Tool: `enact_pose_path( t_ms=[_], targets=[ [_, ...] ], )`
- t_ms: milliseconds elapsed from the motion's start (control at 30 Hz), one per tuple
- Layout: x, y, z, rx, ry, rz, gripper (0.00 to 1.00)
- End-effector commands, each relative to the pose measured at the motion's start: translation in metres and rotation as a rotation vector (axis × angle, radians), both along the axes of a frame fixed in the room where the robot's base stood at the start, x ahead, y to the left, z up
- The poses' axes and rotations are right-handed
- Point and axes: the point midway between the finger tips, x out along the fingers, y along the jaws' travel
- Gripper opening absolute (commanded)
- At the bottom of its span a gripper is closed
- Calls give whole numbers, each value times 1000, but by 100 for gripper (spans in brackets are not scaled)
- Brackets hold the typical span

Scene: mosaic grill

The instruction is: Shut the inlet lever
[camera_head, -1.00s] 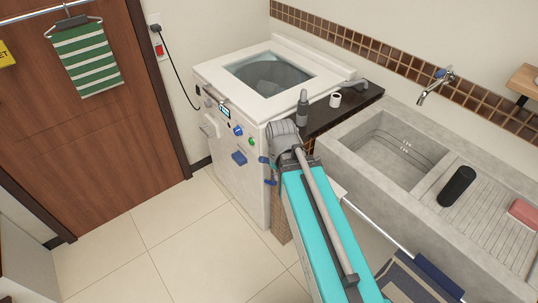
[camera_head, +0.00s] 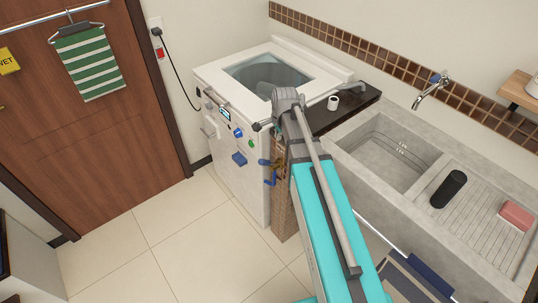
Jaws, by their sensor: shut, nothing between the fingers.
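A blue lever (camera_head: 270,181) sticks out low at the right front edge of the white washing machine (camera_head: 236,185). A brass-coloured fitting (camera_head: 265,162) shows just above it. No label is readable, and I cannot tell which of these parts is the inlet lever. My gripper (camera_head: 257,127) shows as a small dark end beside the machine's upper right front corner, above and apart from the blue lever. It is shut with nothing in it. My arm hides part of the wall and pipework to the right of the lever.
A dark counter (camera_head: 332,116) holding a white cup (camera_head: 333,103) and a stone sink (camera_head: 385,160) stand to the right. The tiled floor (camera_head: 160,222) in front is clear.

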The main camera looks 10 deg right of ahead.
Motion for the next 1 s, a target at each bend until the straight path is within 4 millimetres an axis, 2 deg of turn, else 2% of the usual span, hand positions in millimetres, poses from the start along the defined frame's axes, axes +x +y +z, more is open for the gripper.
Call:
enact_pose_path(
  t_ms=[567, 1000],
  targets=[
    [3, -2, -2, 4, -2, -22, 0],
    [7, -1, -28, 4, -2, -21, 0]
  ],
)
